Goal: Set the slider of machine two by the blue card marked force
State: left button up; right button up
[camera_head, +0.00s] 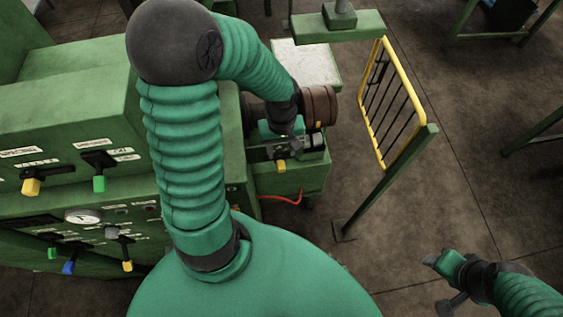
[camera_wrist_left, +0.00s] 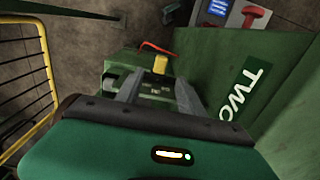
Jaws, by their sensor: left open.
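Machine two is a green housing with a white label "TWO" (camera_wrist_left: 257,90) in the left wrist view. A yellow knob (camera_wrist_left: 160,64), apparently the slider's, stands at its small panel; it also shows in the head view (camera_head: 281,166). My left gripper (camera_wrist_left: 157,92) is open and empty, its grey fingers over the dark marked panel just short of the knob. In the head view the left gripper (camera_head: 287,147) is partly hidden by its wrist. A blue card (camera_wrist_left: 216,9) with unreadable writing lies at the wrist view's top edge. My right gripper (camera_head: 440,282) is at the lower right, away from the machine.
A yellow guard rail (camera_head: 391,104) on a green post stands right of the machine. A green control console (camera_head: 70,190) with coloured knobs and a gauge stands at left. A red cable (camera_head: 285,199) hangs below the panel. A red handle (camera_wrist_left: 256,17) is near the card.

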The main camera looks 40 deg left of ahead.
aim_at(281, 164)
pick_arm(q)
notch_tip(281, 164, down, 8)
jog(key=shift+s+a+r+b, duration=0.1)
jog(key=shift+b, duration=0.45)
jog(key=shift+f, duration=0.5)
grip_shut()
dwell(0.5)
